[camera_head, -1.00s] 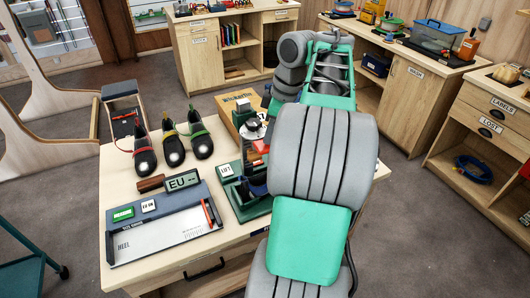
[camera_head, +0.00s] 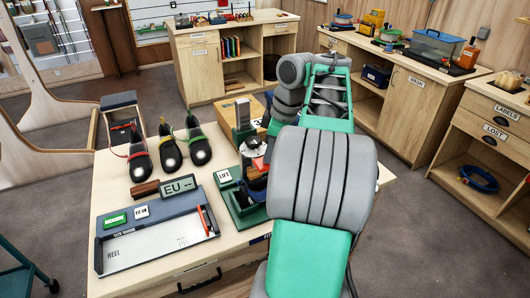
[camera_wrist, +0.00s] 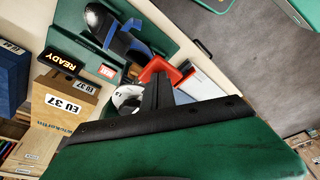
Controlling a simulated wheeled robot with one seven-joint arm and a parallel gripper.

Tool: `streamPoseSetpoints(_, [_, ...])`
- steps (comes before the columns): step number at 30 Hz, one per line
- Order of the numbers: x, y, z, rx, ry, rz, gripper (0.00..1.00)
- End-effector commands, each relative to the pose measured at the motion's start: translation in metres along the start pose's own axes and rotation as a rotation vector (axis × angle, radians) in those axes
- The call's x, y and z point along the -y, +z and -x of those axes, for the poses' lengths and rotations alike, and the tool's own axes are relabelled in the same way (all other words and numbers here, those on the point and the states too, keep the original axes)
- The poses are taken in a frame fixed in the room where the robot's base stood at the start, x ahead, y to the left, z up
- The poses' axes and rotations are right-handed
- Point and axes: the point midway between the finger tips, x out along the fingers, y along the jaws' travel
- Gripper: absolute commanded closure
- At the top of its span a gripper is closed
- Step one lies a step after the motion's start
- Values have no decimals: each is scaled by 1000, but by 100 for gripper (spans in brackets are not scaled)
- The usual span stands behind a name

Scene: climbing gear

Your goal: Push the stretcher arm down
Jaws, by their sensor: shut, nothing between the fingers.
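The shoe stretcher (camera_head: 251,214) is a green base on the table with a dark blue and black shoe (camera_wrist: 118,32) on it, clearest in the wrist view. A red, bent lever part, seemingly the stretcher arm (camera_wrist: 181,80), lies at my fingertips. It shows as a small red patch in the head view (camera_head: 258,164). My gripper (camera_wrist: 158,82) is shut and empty, its dark fingers overlapping the red part in the wrist view. I cannot tell whether they touch it. In the head view my own arm hides most of the gripper and part of the stretcher.
Several dark shoes (camera_head: 170,150) stand to the left, with a heel-measuring board (camera_head: 158,240) in front. A READY display (camera_wrist: 63,63) and an EU 37 box (camera_wrist: 66,100) are near the stretcher in the wrist view.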

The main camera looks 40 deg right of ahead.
Motion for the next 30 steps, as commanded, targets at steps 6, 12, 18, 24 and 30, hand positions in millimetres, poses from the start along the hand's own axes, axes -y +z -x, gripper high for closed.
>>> streamPoseSetpoints(6, [1, 9, -34, 1, -4, -1, 100])
streamPoseSetpoints(12, [1, 15, -57, 1, -5, -1, 100])
streamPoseSetpoints(18, [1, 20, -80, 1, -5, -1, 100])
streamPoseSetpoints(24, [1, 20, -77, 1, -4, -1, 100])
streamPoseSetpoints(30, [0, 37, -61, 0, -2, -5, 100])
